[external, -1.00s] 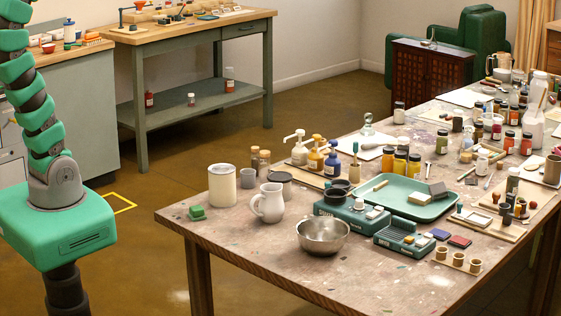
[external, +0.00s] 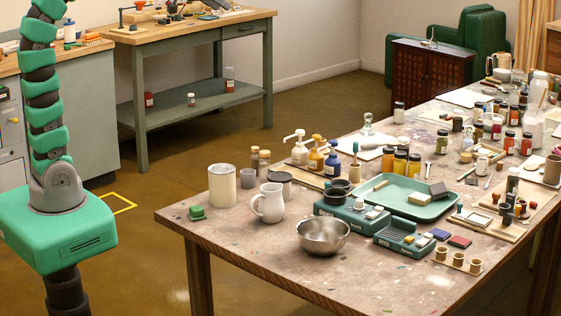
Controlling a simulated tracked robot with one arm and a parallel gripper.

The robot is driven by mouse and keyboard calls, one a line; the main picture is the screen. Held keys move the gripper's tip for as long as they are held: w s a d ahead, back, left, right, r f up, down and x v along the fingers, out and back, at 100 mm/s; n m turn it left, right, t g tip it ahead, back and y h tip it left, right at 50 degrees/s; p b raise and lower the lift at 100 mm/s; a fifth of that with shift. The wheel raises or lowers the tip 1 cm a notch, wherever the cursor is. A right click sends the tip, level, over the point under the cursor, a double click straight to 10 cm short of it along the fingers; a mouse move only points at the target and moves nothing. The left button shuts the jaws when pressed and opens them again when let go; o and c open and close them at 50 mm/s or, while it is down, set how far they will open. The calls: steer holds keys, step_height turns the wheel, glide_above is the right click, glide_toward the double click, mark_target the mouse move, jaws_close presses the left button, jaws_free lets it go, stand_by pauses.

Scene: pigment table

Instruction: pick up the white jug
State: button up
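The white jug (external: 269,203) stands upright near the front left of the pigment table (external: 243,243). Its handle is on its left side. My arm rises from its green base at the left of the external view, well apart from the table and the jug. My gripper is outside the picture, so its state is hidden.
A cream canister (external: 222,189) and a grey cup (external: 248,178) stand left of and behind the jug. Bare tabletop lies in front.

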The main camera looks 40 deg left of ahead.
steer(key=d+f+g+b, duration=0.1)
steer(key=d+f+g, duration=0.2)
steer(key=d+f, duration=0.45)
steer(key=d+f+g, duration=0.2)
steer(key=d+f, duration=0.2)
steer(key=f, duration=0.7)
steer(key=g+y+b, duration=0.1)
steer(key=g+y, duration=0.1)
steer(key=g, duration=0.3)
glide_toward(255, 197)
steer(key=shift+m, duration=0.3)
step_height(255, 197, down, 7)
steer(key=shift+a+b, duration=0.15)
steer(key=shift+b, duration=0.15)
steer(key=shift+w+f, duration=0.2)
steer(key=shift+f, duration=2.6)
jaws_close()
